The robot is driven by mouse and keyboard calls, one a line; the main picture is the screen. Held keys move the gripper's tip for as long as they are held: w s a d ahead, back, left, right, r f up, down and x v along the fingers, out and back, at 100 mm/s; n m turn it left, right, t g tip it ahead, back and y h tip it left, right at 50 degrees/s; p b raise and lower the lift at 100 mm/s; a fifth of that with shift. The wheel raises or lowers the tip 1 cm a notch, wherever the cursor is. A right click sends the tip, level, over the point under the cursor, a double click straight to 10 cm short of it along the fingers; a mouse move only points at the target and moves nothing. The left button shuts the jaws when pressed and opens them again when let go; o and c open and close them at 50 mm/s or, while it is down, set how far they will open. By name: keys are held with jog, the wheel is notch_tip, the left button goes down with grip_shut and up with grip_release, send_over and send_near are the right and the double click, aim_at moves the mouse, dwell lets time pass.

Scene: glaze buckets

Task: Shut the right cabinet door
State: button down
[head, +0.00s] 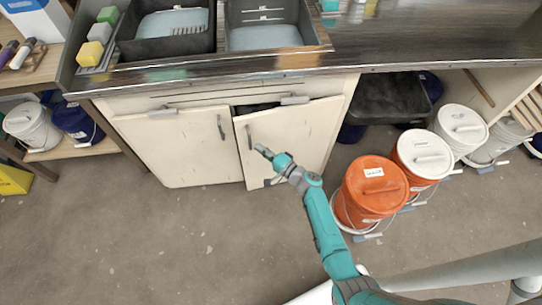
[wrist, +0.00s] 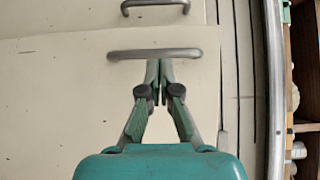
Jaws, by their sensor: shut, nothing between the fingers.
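The right cabinet door (head: 295,140) under the sink is ajar. A dark gap shows along its top left, and its free left edge stands out past the left door (head: 178,150). The left door looks shut or nearly so. The right door's bar handle (head: 249,137) is near that free edge; it also shows in the wrist view (wrist: 155,54). My gripper (head: 262,150) is in front of the right door, beside the handle. In the wrist view my gripper (wrist: 160,66) has its fingertips together and empty, by the handle's bar; I cannot tell whether they touch it.
An orange bucket (head: 373,189) stands on the floor right of my arm, with a white-lidded orange bucket (head: 421,158) behind it. A sink counter (head: 225,66) runs above the cabinet. Floor in front of the left door (head: 150,235) is clear.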

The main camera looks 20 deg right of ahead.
jog(key=shift+x, duration=1.15)
